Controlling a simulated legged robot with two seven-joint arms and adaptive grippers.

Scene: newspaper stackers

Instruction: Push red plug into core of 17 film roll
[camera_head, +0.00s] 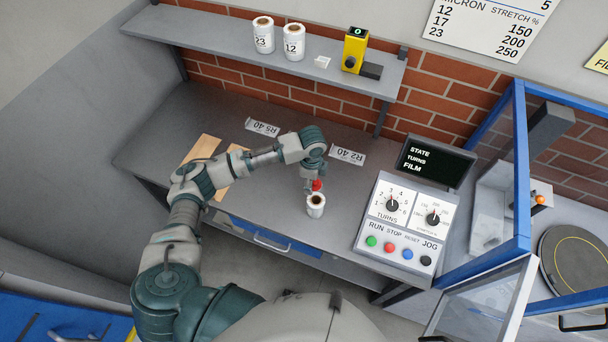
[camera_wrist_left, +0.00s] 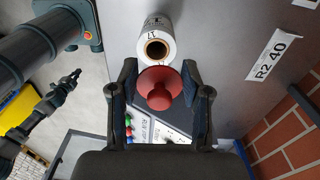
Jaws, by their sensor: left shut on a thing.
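My left gripper (camera_head: 311,182) is shut on the red plug (camera_head: 317,185), just above and behind the white film roll (camera_head: 316,208) on the grey bench. The roll stands upright with its brown core hole facing up. In the left wrist view the red plug (camera_wrist_left: 159,88) is between the two dark fingers, its round flange overlapping the near edge of the film roll (camera_wrist_left: 155,30). The core opening shows uncovered beside the plug. I cannot read the roll's number clearly.
A control box (camera_head: 393,222) with knobs and buttons stands right of the roll, before a dark display (camera_head: 432,162). Rolls marked 23 (camera_head: 262,38) and 12 (camera_head: 293,45) stand on the shelf (camera_head: 215,30). A blue-framed enclosure (camera_head: 521,150) is at the right.

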